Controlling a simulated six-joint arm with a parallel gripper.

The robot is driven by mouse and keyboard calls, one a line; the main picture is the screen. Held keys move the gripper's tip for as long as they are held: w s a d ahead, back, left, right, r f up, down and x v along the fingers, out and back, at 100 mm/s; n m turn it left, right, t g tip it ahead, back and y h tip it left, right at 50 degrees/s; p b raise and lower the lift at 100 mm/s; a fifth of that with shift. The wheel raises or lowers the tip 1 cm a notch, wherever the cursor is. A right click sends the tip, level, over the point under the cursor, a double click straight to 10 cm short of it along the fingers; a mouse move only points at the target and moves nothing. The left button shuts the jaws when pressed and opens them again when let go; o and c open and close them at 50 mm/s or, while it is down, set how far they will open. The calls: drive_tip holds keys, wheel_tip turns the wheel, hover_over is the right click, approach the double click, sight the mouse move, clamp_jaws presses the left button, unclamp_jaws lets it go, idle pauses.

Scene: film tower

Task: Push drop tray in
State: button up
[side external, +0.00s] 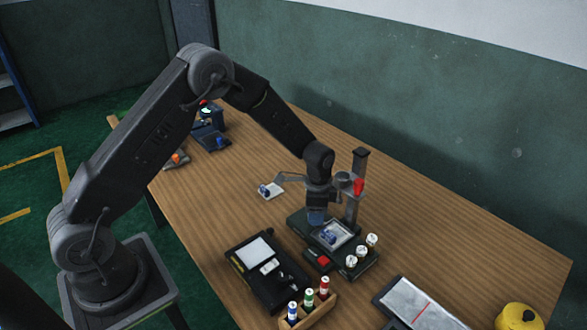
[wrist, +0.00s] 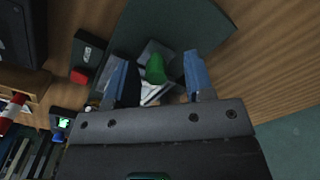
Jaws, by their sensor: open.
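My gripper (side external: 317,217) points down over the dark base (side external: 297,221) of the film tower, left of its upright column (side external: 352,205). In the wrist view its two blue-tipped fingers (wrist: 162,84) are apart, with a green piece (wrist: 155,68) and a pale plate visible between them. A silvery tray (side external: 347,232) with a small blue object (side external: 328,237) lies on the front of the base, close to the fingertips. A second pale plate (side external: 276,194) with a blue object sits left of the tower. I cannot tell which is the drop tray, or whether the fingers touch anything.
A dark device (side external: 265,275) and a wooden rack of coloured bottles (side external: 315,307) stand in front. A yellow object (side external: 518,317) is at lower right.

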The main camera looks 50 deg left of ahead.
wheel_tip(320, 180, up, 14)
drive_tip(key=s+a+r+n+t, duration=0.2)
drive_tip(key=s+r+n, duration=0.7)
drive_tip(key=s+r, duration=0.3)
drive_tip(key=shift+s+a+r+n+t, duration=0.15)
drive_tip(key=shift+s+r+n+t, duration=0.1)
drive_tip(key=shift+r+n+t, duration=0.25)
drive_tip(key=shift+r, duration=0.1)
drive_tip(key=s+d+t, duration=0.1)
drive_tip(key=s, duration=0.6)
drive_tip(key=s+d+r+m+t, duration=0.1)
drive_tip(key=s, duration=0.6)
drive_tip(key=shift+s+d+r+t, duration=0.25)
drive_tip(key=shift+s+d+t, duration=0.05)
drive_tip(key=shift+s+d, duration=0.05)
